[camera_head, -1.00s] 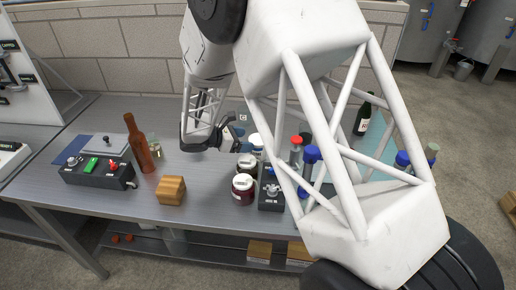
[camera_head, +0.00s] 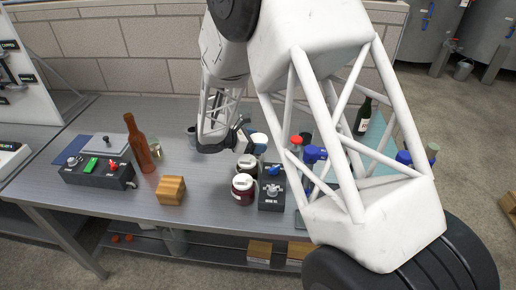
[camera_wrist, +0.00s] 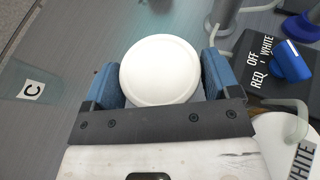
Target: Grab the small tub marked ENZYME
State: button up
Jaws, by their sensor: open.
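A small tub with a round white lid (camera_wrist: 160,70) is between the two blue fingers of my gripper (camera_wrist: 161,76) in the wrist view. The fingers are open, one on each side of the lid; I cannot tell whether they touch it. No ENZYME marking shows on the lid, and its side is hidden. In the head view, my gripper (camera_head: 248,137) is at the back of the bench, and a white lid (camera_head: 259,138) shows just beside it, partly hidden by my arm.
Two dark jars with pale lids, one in front (camera_head: 243,190) and one behind (camera_head: 246,166), stand nearer the bench front. A black switch box (camera_head: 271,192) with a blue knob is beside them. A brown bottle (camera_head: 139,145) and wooden block (camera_head: 171,191) stand left.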

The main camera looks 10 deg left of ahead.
dwell(0.4)
jog(key=c, duration=0.7)
jog(key=shift+r, duration=0.1)
jog(key=shift+r, duration=4.95)
